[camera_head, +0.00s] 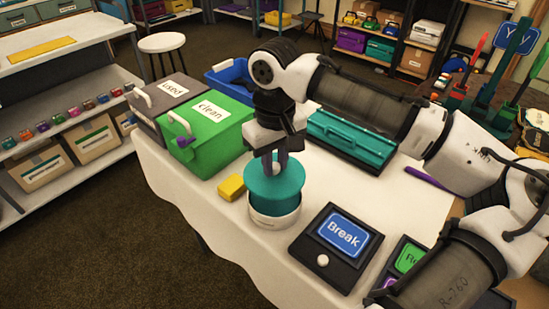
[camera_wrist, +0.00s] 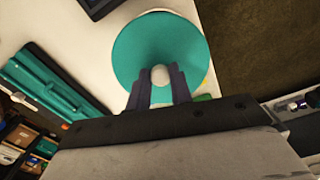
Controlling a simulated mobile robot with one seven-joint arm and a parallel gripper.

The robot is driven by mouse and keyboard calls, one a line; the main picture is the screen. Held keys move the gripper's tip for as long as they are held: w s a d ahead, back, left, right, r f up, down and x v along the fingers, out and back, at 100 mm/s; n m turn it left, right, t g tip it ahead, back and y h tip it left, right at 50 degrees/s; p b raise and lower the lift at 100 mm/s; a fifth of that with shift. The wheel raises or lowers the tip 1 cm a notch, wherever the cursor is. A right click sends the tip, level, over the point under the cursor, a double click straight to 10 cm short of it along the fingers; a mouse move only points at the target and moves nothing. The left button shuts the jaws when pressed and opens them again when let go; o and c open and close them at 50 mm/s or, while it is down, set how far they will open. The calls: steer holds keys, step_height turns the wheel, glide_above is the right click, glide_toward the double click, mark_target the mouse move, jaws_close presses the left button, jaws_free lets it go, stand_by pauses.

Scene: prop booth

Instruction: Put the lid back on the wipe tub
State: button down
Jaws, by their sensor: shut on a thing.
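The teal round lid (camera_head: 268,181) has a pale knob (camera_wrist: 160,75). My gripper (camera_head: 277,165) is shut on this knob from above, its two dark fingers on either side of it in the wrist view. The lid looks roughly level over the wipe tub (camera_head: 274,219), which has a white lower band and teal above it on the white-covered table. The head view does not clearly show whether lid and tub touch. In the wrist view the lid (camera_wrist: 150,38) hides the tub.
A yellow block (camera_head: 232,187) lies close left of the tub. A green "Clean" box (camera_head: 207,139) and a dark "Used" box (camera_head: 160,101) stand behind left. A teal case (camera_head: 345,138) lies behind right. A "Break" sign box (camera_head: 337,246) is at front right.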

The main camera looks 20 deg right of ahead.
mark_target(275, 176)
step_height(275, 176, down, 3)
steer(key=shift+r+b, duration=0.1)
steer(key=shift+b, duration=1.15)
steer(key=shift+f+b, duration=0.4)
steer(key=shift+f, duration=0.75)
steer(key=shift+p, duration=0.65)
steer(key=shift+f+p, duration=0.2)
steer(key=shift+p, duration=0.35)
stand_by(0.7)
steer(key=c, duration=0.7)
jaws_free()
steer(key=shift+r, duration=0.1)
